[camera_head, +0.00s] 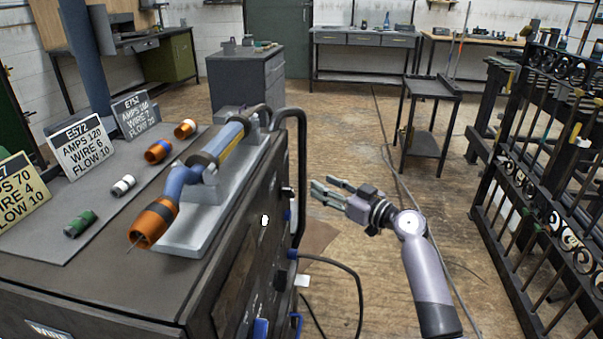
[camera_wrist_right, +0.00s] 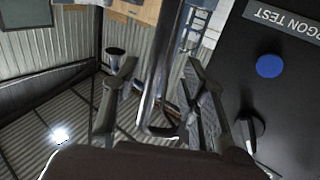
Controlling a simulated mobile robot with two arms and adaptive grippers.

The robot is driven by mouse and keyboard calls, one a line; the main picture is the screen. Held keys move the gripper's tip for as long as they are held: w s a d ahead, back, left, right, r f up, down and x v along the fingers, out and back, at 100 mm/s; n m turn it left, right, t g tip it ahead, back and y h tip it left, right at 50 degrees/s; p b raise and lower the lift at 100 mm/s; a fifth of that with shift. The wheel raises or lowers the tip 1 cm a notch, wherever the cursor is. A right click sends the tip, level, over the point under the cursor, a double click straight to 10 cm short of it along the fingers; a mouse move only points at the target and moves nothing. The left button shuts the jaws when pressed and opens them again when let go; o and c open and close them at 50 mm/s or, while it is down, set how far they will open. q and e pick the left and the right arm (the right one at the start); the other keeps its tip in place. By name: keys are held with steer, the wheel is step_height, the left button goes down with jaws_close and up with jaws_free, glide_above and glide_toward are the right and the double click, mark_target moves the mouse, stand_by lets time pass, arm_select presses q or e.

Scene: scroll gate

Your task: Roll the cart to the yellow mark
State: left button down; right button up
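The cart (camera_head: 240,258) is a dark metal cabinet on the left in the head view. Its black tubular handle (camera_head: 300,150) stands at its right side. My right gripper (camera_head: 322,188) is just right of the handle, fingers pointing left towards it, open and empty. In the right wrist view the fingers are spread wide and a shiny bar of the handle (camera_wrist_right: 158,85) shows between them; I cannot tell whether it is touched. No yellow mark on the floor can be made out. My left gripper is not in view.
A welding torch (camera_head: 160,215), nozzles and number signs (camera_head: 82,147) sit on the cart top. Cables (camera_head: 358,290) lie on the floor nearby. A small black table (camera_head: 430,90) and iron gate (camera_head: 540,180) stand right. The wooden floor (camera_head: 335,130) between is mostly open.

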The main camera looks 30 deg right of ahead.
mark_target(302, 174)
steer(key=x, duration=0.8)
steer(key=shift+w+a, duration=0.15)
steer(key=shift+w, duration=0.2)
steer(key=shift+c, duration=0.5)
jaws_close()
